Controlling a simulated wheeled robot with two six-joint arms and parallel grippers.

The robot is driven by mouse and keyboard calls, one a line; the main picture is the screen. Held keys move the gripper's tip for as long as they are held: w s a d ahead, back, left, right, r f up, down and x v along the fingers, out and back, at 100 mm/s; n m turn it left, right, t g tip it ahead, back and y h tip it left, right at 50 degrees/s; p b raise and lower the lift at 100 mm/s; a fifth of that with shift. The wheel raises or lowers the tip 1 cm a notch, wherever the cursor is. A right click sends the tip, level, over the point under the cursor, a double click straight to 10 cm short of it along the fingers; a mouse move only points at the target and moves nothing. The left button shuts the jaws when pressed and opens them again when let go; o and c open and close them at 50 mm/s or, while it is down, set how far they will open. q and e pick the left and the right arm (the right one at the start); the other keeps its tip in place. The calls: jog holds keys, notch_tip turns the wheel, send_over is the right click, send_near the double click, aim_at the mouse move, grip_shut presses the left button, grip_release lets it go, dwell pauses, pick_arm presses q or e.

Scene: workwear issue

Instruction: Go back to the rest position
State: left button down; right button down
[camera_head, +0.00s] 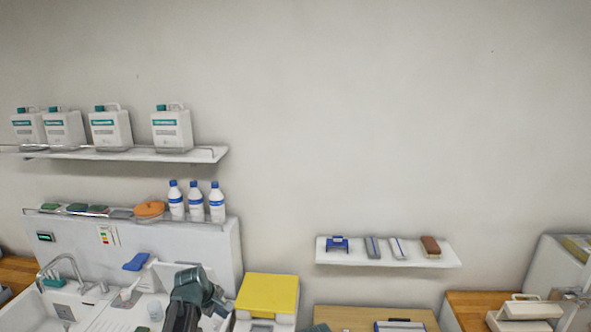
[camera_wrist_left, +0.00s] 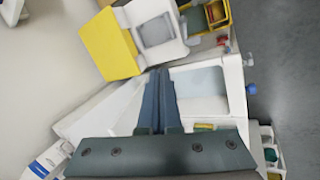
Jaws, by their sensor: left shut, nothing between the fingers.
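My left gripper (camera_head: 194,290) shows dark grey at the bottom of the head view, in front of the white sink unit. Its fingertips are not clear there. In the left wrist view, the two long fingers of the left gripper (camera_wrist_left: 160,72) lie together, shut and empty. They point toward a white box with a yellow lid (camera_wrist_left: 110,43), which also shows in the head view as a yellow-topped box (camera_head: 268,294) to the right of the gripper. My right gripper is not in view.
A sink with a tap (camera_head: 62,268) lies left of the arm. Above it, shelves hold white jugs (camera_head: 110,128) and blue-capped bottles (camera_head: 196,203). A small wall shelf (camera_head: 350,257) holds brushes and flat items. The wall above is bare.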

pick_arm(q)
jog(key=s+d+f+m+g+y, duration=0.1)
jog(key=s+d+m+g, duration=0.15)
jog(key=s+m, duration=0.6)
jog(key=s+d+f+m+g+y, duration=0.1)
jog(key=s+d+m+g, duration=0.3)
jog(key=s, duration=0.8)
jog(key=s+d+f+m+b, duration=0.1)
jog(key=s+d+f+b, duration=0.1)
jog(key=f+b, duration=0.6)
jog(key=s+d+f+m+t+b, duration=0.1)
jog(key=d+f+b, duration=0.3)
jog(key=f+b, duration=0.4)
jog(key=s+d+f+m+y+b, duration=0.1)
jog(key=s+d+f+m+b, duration=0.1)
jog(key=f+b, duration=0.6)
jog(key=shift+s+d+m, duration=0.3)
jog(key=shift+d+m, duration=0.05)
jog(key=shift+d, duration=0.4)
jog(key=shift+t, duration=0.25)
jog(key=shift+a, duration=0.15)
